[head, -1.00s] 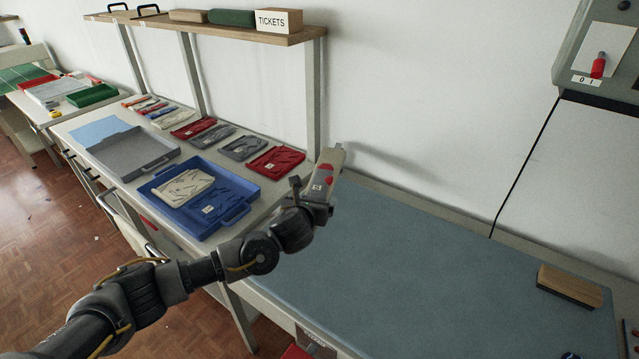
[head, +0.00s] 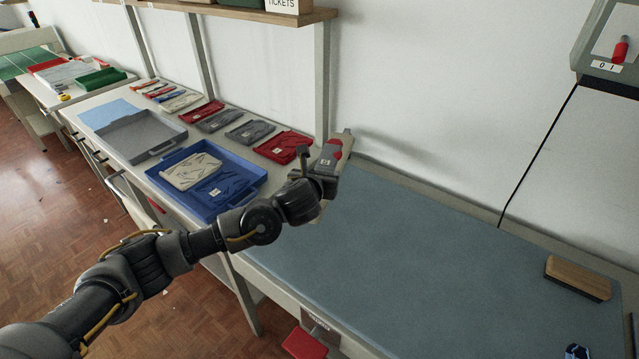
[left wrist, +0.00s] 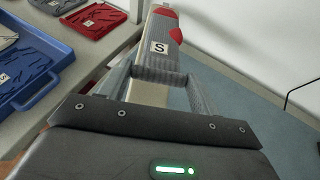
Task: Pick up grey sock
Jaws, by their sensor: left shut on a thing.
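My left gripper (head: 322,172) is shut on the grey sock (head: 333,156), a flat grey piece with red patches. It is held above the left end of the blue-grey mat, near the wall. In the left wrist view the sock (left wrist: 158,62) sits between the two fingers (left wrist: 160,88); it shows red parts and a white label with the letter S. The gripper hides its lower part. My right gripper is not in view.
A blue tray (head: 250,183) holding a white and a blue item stands left of my gripper. A grey tray (head: 130,152) looks empty. Red and grey folded pieces (head: 284,147) lie behind. The blue-grey mat (head: 430,250) is mostly clear; a wooden block (head: 577,278) lies right.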

